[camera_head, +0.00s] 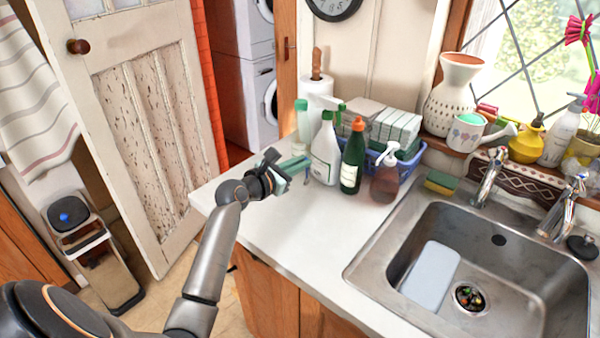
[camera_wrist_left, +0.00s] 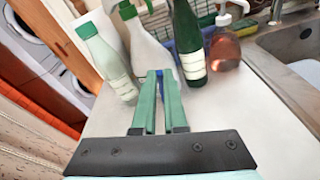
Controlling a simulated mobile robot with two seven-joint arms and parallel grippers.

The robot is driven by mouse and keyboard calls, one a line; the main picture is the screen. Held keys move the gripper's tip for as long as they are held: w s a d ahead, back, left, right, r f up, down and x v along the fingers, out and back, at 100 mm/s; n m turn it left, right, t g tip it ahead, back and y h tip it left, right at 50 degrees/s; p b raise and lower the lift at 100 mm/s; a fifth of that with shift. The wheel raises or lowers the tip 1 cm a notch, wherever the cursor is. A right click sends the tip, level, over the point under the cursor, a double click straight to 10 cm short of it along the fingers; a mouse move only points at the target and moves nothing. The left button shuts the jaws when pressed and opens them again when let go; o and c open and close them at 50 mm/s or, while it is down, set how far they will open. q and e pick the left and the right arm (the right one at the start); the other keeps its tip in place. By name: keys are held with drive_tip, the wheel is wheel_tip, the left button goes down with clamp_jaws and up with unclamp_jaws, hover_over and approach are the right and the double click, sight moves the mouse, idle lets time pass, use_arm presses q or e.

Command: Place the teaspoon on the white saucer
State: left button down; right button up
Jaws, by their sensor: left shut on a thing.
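My left gripper (camera_head: 305,163) is above the white counter near its left end, just left of the spray bottles. Its green fingers show in the left wrist view (camera_wrist_left: 160,78), close together and pointing toward the bottles. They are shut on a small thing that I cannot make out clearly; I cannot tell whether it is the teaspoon. I see no white saucer in either view. My right gripper is not in view.
A white spray bottle (camera_head: 326,150), a dark green bottle (camera_head: 352,160) and a brown soap bottle (camera_head: 386,178) stand close by the gripper. A blue basket (camera_head: 408,163) is behind them. A steel sink (camera_head: 385,250) lies right. The front counter (camera_head: 310,235) is clear.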

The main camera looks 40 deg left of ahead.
use_arm(q)
drive_tip(key=shift+f, duration=1.4)
drive_tip(key=shift+f, duration=0.2)
drive_tip(key=c, duration=1)
unclamp_jaws()
drive_tip(key=shift+r, duration=0.1)
